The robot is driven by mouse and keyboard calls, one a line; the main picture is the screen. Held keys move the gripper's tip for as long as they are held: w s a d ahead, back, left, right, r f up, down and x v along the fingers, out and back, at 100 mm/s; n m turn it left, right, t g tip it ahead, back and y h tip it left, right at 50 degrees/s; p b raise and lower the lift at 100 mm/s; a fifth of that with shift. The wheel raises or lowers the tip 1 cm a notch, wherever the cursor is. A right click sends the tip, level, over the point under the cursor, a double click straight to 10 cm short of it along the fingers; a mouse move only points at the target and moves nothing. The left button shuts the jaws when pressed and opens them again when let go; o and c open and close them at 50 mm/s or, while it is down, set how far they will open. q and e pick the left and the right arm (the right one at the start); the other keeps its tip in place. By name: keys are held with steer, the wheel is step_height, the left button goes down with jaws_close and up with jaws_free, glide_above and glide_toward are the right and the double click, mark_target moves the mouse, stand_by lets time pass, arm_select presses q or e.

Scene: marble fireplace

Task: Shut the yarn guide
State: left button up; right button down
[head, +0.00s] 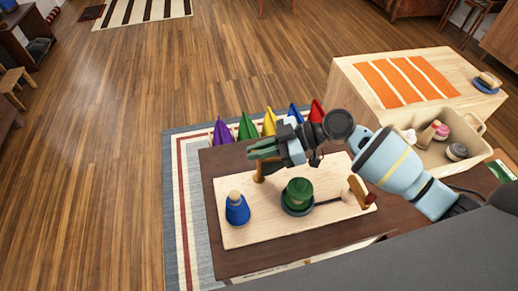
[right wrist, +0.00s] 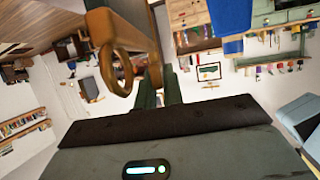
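The yarn guide seems to be the orange-brown wooden piece (head: 258,171) on the pale board, partly hidden under my right gripper in the head view. In the right wrist view a wooden arm with a ring (right wrist: 116,72) hangs close in front of the fingers, at left. My right gripper (head: 264,148) is above the board with its green fingers slightly apart, and nothing shows between them. In the right wrist view its fingertips (right wrist: 160,88) are beside the ring. I cannot tell whether they touch the wood. My left gripper is not in view.
The pale board (head: 270,234) holds a blue cone (head: 237,210), a green cone (head: 299,191) on a dark dish, and a wood-and-red piece (head: 359,191).

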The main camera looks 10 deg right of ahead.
stand_by(0.3)
steer(key=shift+r+m+t+h+p, duration=0.15)
steer(key=shift+m+t+h+p, duration=0.15)
steer(key=shift+m+t+p, duration=0.5)
steer(key=shift+m+t, duration=0.6)
steer(key=shift+t, duration=0.1)
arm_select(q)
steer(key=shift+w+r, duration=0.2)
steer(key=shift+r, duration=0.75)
arm_select(e)
steer(key=c, duration=1.6)
jaws_free()
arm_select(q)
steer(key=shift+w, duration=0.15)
arm_select(e)
steer(key=shift+o, duration=0.4)
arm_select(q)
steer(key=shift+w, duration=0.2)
arm_select(e)
steer(key=shift+d, duration=0.1)
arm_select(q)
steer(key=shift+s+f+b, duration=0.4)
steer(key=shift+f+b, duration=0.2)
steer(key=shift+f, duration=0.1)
arm_select(e)
steer(key=v, duration=0.7)
steer(key=shift+s+d, duration=0.2)
steer(key=shift+s, duration=0.05)
